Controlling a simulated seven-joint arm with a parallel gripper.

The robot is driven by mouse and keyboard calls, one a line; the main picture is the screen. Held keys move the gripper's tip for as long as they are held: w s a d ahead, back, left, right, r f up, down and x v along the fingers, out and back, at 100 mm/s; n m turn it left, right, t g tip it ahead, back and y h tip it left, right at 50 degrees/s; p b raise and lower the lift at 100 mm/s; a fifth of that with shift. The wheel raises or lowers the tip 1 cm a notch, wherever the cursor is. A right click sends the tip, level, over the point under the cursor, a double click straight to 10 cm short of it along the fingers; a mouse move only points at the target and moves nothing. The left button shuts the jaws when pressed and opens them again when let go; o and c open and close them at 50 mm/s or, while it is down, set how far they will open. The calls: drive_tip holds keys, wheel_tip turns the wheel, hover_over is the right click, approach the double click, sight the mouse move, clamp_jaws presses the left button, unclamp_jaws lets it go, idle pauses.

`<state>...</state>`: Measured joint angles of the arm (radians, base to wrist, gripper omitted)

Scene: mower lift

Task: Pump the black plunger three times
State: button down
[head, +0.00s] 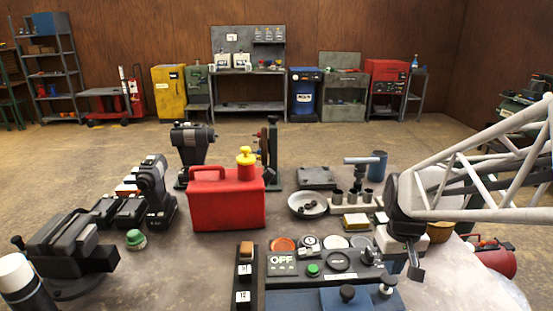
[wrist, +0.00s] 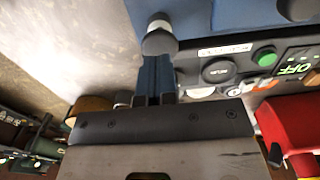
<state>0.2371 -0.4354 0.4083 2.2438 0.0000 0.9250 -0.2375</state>
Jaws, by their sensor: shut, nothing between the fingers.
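My gripper (head: 415,272) is shut and empty, fingers pointing down, at the right end of the control box. Its closed fingers also show in the wrist view (wrist: 156,70). Two plunger-like knobs stand on the blue front part: a black round-topped one (head: 347,293), and a dark one with a pale grey collar (head: 388,284) at the right end. The collared knob (wrist: 159,38) is close to my fingertips in the wrist view; I cannot tell whether they touch. The black one (wrist: 300,8) is cut by the top edge there. I cannot tell for certain which is the task's plunger.
The control box (head: 292,283) carries an "OFF" display, a green button (head: 313,270) and dark round buttons. A red fuel can (head: 227,205) stands behind it. A narrow switch box (head: 246,290) is to its left. Bowls and cups crowd the bench behind. The bench's right front is clear.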

drive_tip(key=shift+f, duration=0.25)
drive_tip(key=shift+f, duration=1.8)
drive_tip(key=shift+r, duration=3.15)
drive_tip(key=s+a+r+t, duration=0.2)
drive_tip(key=s+a+r, duration=0.4)
drive_tip(key=s+a, duration=0.3)
drive_tip(key=s, duration=0.2)
drive_tip(key=shift+s+a+t, duration=0.3)
drive_tip(key=shift+s, duration=0.1)
